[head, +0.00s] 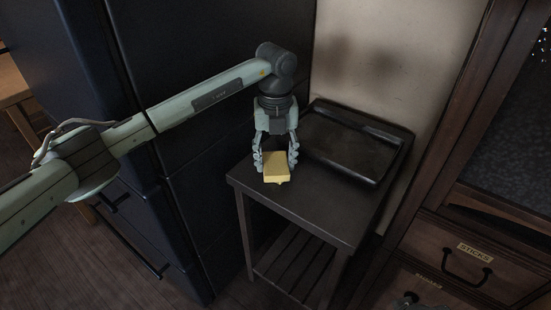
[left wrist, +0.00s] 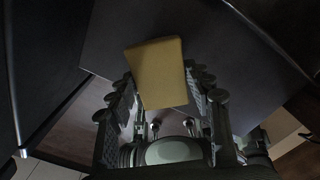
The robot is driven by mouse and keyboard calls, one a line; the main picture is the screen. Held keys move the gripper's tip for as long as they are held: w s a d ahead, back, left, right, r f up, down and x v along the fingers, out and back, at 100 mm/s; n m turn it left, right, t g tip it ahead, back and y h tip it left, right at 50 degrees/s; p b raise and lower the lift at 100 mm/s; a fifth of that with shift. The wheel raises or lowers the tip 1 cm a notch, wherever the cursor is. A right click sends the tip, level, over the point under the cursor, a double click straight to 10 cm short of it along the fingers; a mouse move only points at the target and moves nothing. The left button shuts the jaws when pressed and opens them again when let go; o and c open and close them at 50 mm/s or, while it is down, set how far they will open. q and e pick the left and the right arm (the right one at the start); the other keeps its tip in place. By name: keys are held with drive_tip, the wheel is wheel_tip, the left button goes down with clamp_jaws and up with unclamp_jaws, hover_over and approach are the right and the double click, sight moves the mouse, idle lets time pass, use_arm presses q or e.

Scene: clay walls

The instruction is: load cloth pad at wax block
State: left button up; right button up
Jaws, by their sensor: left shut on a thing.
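My left gripper (head: 276,163) is shut on a yellow, flat, boxy piece, which I take to be the cloth pad (head: 276,170). The piece is between the fingers, over the front part of a small dark table (head: 318,208). In the left wrist view the pad (left wrist: 158,72) covers the space between the fingertips (left wrist: 168,90), with the dark tabletop behind it. A small yellow bit shows at the pad's lower edge. I cannot make out a separate wax block; it may be hidden under the pad. I cannot tell whether the pad touches the tabletop.
A dark rimmed tray (head: 350,140) lies at the back of the table by the wall. A tall dark cabinet (head: 185,90) stands close on the left. A wooden cabinet with a drawer labelled STICKS (head: 475,252) stands at the right. The table's right front is clear.

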sight(275, 163)
use_arm(q)
drive_tip(key=shift+r+p, duration=2.05)
drive_tip(key=shift+r, duration=1.45)
drive_tip(key=shift+f, duration=0.1)
